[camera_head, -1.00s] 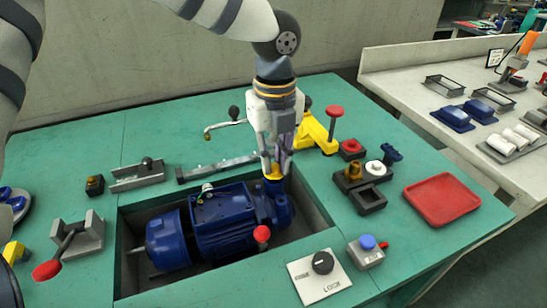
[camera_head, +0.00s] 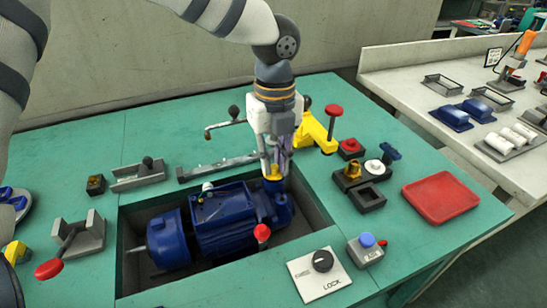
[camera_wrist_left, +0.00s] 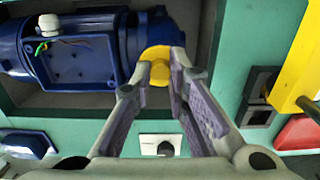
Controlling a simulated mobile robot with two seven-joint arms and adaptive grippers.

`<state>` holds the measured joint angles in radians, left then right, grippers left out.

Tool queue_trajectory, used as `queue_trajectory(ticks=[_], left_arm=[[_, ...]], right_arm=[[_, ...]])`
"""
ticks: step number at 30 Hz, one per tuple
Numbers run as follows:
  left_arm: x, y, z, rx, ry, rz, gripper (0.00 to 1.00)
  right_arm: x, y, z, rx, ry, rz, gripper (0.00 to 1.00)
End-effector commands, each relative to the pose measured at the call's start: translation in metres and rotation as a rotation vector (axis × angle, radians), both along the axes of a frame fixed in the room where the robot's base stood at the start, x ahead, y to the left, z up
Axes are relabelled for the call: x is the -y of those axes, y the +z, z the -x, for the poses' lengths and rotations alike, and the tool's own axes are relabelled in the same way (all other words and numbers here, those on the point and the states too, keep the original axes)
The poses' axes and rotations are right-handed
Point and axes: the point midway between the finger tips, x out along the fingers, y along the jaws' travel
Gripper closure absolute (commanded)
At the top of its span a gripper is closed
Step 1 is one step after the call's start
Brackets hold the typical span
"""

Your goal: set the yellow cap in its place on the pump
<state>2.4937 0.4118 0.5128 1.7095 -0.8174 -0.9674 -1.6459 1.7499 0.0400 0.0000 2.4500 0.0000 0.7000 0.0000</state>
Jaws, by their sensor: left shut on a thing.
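The blue pump (camera_head: 222,220) lies in the recess of the green bench. My left gripper (camera_head: 274,176) points down over the pump's right end and is shut on the yellow cap (camera_head: 274,174). In the left wrist view the yellow cap (camera_wrist_left: 157,62) shows between the fingertips, over the blue pump end (camera_wrist_left: 155,30). The cap is at or just above the top of that end; whether it touches is hard to tell. My right gripper does not show.
A yellow clamp (camera_head: 316,134) stands behind the gripper. A block with a brass fitting (camera_head: 353,170), a red tray (camera_head: 441,197), a lock dial plate (camera_head: 319,274) and a blue button box (camera_head: 367,250) are to the right.

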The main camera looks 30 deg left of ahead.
Motion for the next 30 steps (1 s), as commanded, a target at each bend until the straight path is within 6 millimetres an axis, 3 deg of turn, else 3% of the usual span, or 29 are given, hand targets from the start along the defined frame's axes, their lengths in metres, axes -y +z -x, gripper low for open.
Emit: queue_trajectory(ticks=[9, 10, 12, 21, 30], left_arm=[[0.0, 0.0, 0.0, 0.001, 0.0, 0.0, 1.0], [0.0, 0.0, 0.0, 0.001, 0.0, 0.0, 0.78], [0.0, 0.0, 0.0, 0.001, 0.0, 0.0, 0.62], [0.0, 0.001, 0.0, 0.001, 0.0, 0.0, 0.62], [0.0, 0.025, 0.0, 0.006, 0.0, -0.001, 0.62]], right_arm=[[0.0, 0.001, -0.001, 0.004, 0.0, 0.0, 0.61], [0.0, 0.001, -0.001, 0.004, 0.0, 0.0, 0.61], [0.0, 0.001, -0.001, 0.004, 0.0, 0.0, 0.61], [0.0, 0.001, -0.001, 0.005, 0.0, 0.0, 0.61], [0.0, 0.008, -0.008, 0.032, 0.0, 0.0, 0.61]])
